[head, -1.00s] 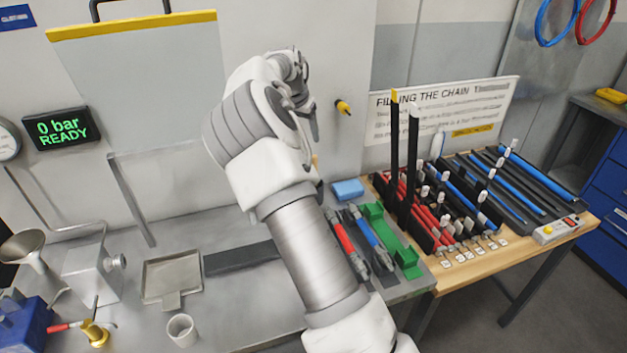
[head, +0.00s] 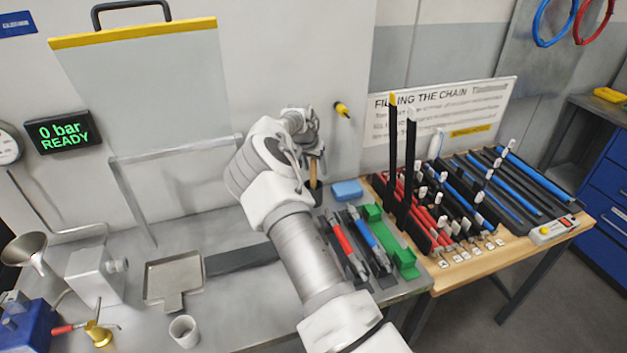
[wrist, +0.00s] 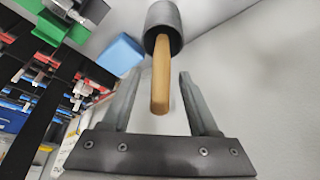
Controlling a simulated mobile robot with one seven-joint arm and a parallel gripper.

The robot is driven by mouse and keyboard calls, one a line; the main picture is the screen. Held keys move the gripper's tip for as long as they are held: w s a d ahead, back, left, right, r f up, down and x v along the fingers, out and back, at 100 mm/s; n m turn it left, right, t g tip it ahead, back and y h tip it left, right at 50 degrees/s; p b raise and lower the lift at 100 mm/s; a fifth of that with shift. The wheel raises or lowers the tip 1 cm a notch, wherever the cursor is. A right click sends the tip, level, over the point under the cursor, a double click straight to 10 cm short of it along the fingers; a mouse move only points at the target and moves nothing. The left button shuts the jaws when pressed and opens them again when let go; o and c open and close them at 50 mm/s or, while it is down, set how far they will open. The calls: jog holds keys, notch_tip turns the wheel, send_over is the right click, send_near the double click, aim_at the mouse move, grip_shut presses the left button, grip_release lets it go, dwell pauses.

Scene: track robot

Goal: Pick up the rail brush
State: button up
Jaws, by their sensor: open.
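The rail brush shows as a light wooden handle (head: 313,172), standing up out of a dark grey cup (head: 315,193) at the back of the grey bench. Its bristle end is hidden in the cup. In the wrist view, the wooden handle (wrist: 160,80) points toward my palm and the dark cup (wrist: 163,25) lies beyond it. My gripper (wrist: 160,73) is open, with one finger on each side of the handle and a visible gap to both. In the head view, my gripper (head: 315,153) is above the cup, around the handle's upper end, partly hidden by my wrist.
A blue block (head: 347,190) lies just right of the cup. Red and blue tools (head: 345,248) and a green holder (head: 393,240) stand nearer the front. A wooden table (head: 450,270) with racked bars adjoins at right. The wall is close behind.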

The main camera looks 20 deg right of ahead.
jog(key=shift+w+d+f, duration=0.2)
jog(key=shift+w+f, duration=0.05)
jog(key=shift+f, duration=0.4)
jog(key=shift+c, duration=0.2)
grip_shut()
